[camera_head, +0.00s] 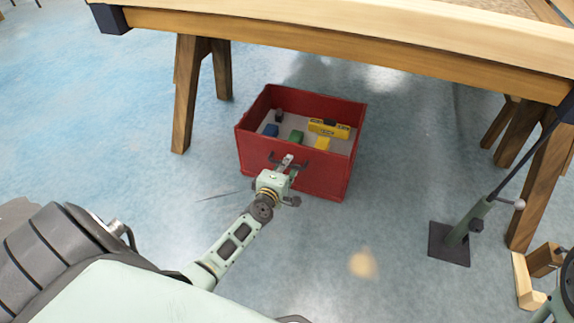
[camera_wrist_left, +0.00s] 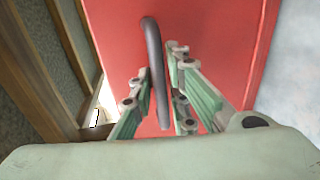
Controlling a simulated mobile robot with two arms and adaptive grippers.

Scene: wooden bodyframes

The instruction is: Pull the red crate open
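The red crate (camera_head: 322,172) stands on the floor under the wooden table. Its top is open and several coloured items lie inside. A dark handle bar (camera_head: 274,157) is on its front face. My left gripper (camera_head: 289,163) is at this front face. In the left wrist view the red face fills the middle, and the grey handle (camera_wrist_left: 154,60) runs between the two fingers of the left gripper (camera_wrist_left: 158,68). The fingers are close on both sides of the bar and look shut on it.
The wooden table (camera_head: 350,42) spans above and behind the crate, with wooden legs (camera_head: 187,95) on the left and others at right. The blue floor before the crate is mostly clear.

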